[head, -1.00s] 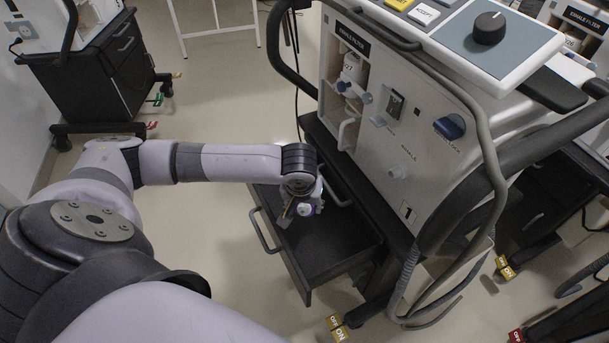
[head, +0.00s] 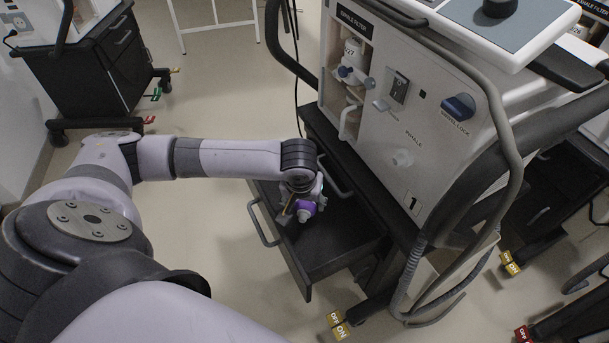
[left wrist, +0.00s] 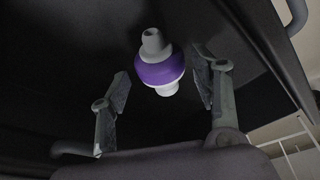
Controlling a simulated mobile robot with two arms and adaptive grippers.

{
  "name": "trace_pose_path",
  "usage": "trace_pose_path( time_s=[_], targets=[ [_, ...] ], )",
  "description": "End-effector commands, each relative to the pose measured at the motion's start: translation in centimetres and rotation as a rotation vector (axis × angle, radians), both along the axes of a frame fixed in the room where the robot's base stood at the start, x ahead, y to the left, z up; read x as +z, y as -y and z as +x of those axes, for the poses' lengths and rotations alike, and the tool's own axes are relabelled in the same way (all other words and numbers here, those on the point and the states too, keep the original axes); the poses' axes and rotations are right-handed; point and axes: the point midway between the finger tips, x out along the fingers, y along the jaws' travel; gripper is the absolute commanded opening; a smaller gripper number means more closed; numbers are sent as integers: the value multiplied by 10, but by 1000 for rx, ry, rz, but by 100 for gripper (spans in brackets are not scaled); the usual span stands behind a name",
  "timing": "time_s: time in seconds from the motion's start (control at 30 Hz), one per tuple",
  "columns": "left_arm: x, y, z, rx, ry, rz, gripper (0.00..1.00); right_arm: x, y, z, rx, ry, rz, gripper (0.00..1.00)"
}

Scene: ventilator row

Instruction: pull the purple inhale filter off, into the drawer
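The inhale filter (head: 306,210), purple with white ends, is over or in the open black drawer (head: 335,246) in the head view. In the left wrist view the filter (left wrist: 159,69) lies between the fingertips, with a gap on each side. My left gripper (head: 296,208) points down over the drawer. Its two fingers (left wrist: 160,88) are spread and do not touch the filter. I cannot tell whether the filter rests on the drawer floor or is just above it. The inhale port (head: 402,158) on the ventilator front is bare. My right gripper is not in view.
The ventilator (head: 445,150) stands above the drawer, with the exhale filter (head: 352,66) in its recess. A grey hose (head: 492,180) hangs at its right side. Another black cart (head: 100,70) stands at the back left. Open floor lies left of the drawer.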

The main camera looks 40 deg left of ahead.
Motion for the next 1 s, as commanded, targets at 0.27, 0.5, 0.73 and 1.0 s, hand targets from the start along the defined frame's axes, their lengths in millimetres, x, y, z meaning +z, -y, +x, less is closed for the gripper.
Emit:
trace_pose_path(
  time_s=[0.27, 0.5, 0.73, 1.0],
  targets=[
    [0, 0, 0, 0, 0, 0, 70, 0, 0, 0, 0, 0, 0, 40],
    [4, 1, -1, 0, 0, -1, 70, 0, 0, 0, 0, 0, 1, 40],
    [41, 5, -9, -1, 3, -2, 70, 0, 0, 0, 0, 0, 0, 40],
    [94, 10, -23, -1, 3, 0, 70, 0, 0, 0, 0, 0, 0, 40]
  ],
)
